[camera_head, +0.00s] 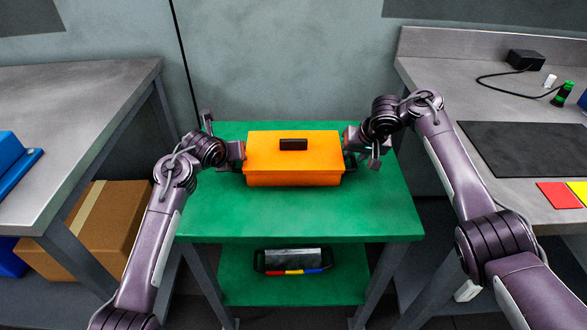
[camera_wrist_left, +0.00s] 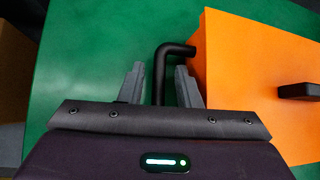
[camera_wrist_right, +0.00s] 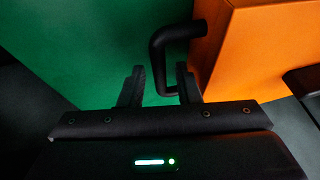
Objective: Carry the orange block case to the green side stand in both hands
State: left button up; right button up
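The orange block case (camera_head: 293,160) sits on the top of the green side stand (camera_head: 300,218), lid closed, with a dark knob on its lid. A black side handle shows in the left wrist view (camera_wrist_left: 161,70) and another in the right wrist view (camera_wrist_right: 158,60). My left gripper (camera_wrist_left: 160,85) is at the case's left side, fingers apart with the handle between them. My right gripper (camera_wrist_right: 160,85) is at the right side, fingers apart, with the handle's lower part between them. Gaps show beside both handles. Whether any finger touches a handle is unclear.
A grey bench (camera_head: 75,110) with a blue bin (camera_head: 15,165) stands left, above a cardboard box (camera_head: 90,230). Another bench (camera_head: 455,85) on the right holds a black mat (camera_head: 525,150) and coloured cards.

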dwell(0.3)
jog(key=shift+r, duration=0.2)
notch_tip(320, 180, up, 8)
jog(key=shift+a+f, duration=0.15)
pick_arm(q)
jog(key=v, duration=1.2)
pick_arm(e)
jog(key=shift+w+r, duration=0.1)
jog(key=shift+r, duration=0.85)
